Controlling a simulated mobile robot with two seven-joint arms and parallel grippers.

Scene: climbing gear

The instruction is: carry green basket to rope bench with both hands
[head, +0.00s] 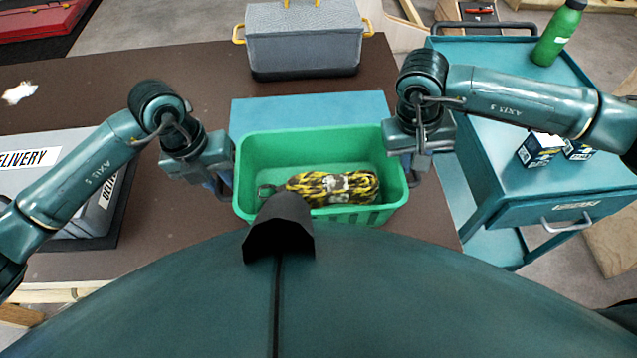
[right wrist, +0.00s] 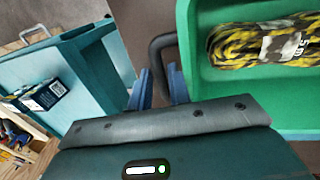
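The green basket (head: 392,208) is upright in the middle of the head view, with a yellow and black rope bundle (head: 335,187) inside. The rope also shows in the right wrist view (right wrist: 260,42). My left gripper (head: 222,185) is at the basket's left side handle; its finger gap is hidden. My right gripper (head: 413,168) is at the right side. In the right wrist view its fingers (right wrist: 160,85) are close together with the basket's dark loop handle (right wrist: 156,50) between them. I cannot tell whether the basket touches the surface below.
A brown table (head: 190,75) lies beneath, with a teal flat piece (head: 310,108) behind the basket. A grey box (head: 303,50) stands at the back and a grey delivery case (head: 95,215) at left. A teal cart (head: 490,130) with small boxes and a green bottle (head: 558,35) is at right.

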